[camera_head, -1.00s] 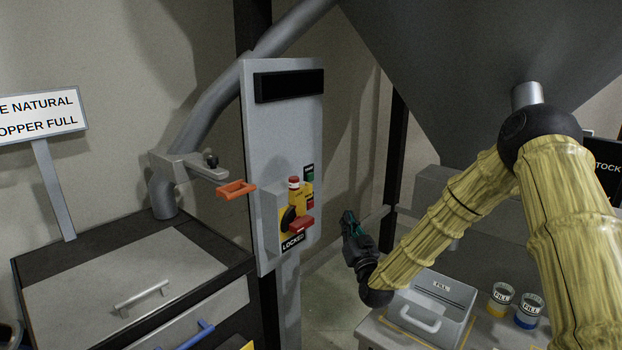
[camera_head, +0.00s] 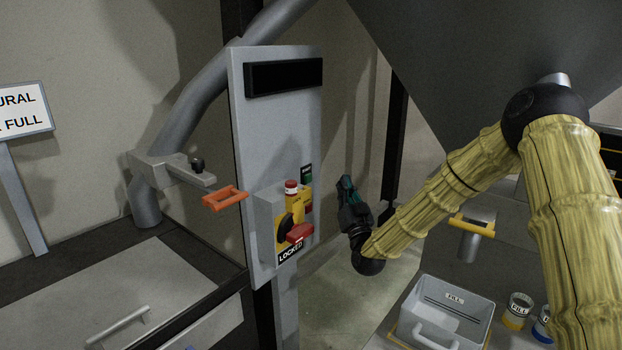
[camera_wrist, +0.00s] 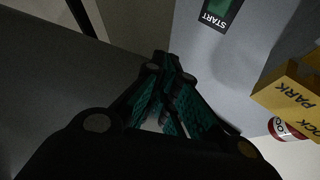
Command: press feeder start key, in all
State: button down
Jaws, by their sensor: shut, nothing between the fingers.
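The feeder start key is a green key on a black plate marked START (camera_wrist: 222,12), at the top of the wrist view. In the head view the green key (camera_head: 307,178) sits on the right part of the grey panel (camera_head: 270,130). My gripper (camera_head: 344,181) is shut and empty, to the right of the panel and apart from it. In the wrist view the closed fingertips (camera_wrist: 168,62) are below and left of the key. How far they are from the panel face I cannot tell.
A yellow switch block (camera_head: 285,228) with a red-topped button (camera_head: 291,187), a red padlock (camera_head: 299,233) and a LOCKED label stands out from the panel. An orange handle (camera_head: 224,198) juts at its left.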

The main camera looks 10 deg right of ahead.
aim_at(309, 178)
jog(key=w+a+f+b, duration=0.1)
jog(key=w+a, duration=0.4)
jog(key=w, duration=0.2)
jog(key=shift+w+f, duration=0.15)
jog(key=shift+w, duration=0.25)
jog(key=shift+w+a+b, duration=0.1)
jog(key=shift+a+b, duration=0.15)
jog(key=shift+b, duration=0.15)
dwell(1.0)
jog(key=shift+w+a, duration=0.15)
jog(key=shift+w, duration=0.05)
jog(key=shift+w+a+b, duration=0.25)
jog(key=shift+w+b, duration=0.05)
jog(key=shift+b, duration=0.05)
dwell(1.1)
jog(key=shift+s+d, duration=0.5)
jog(key=shift+s, duration=0.15)
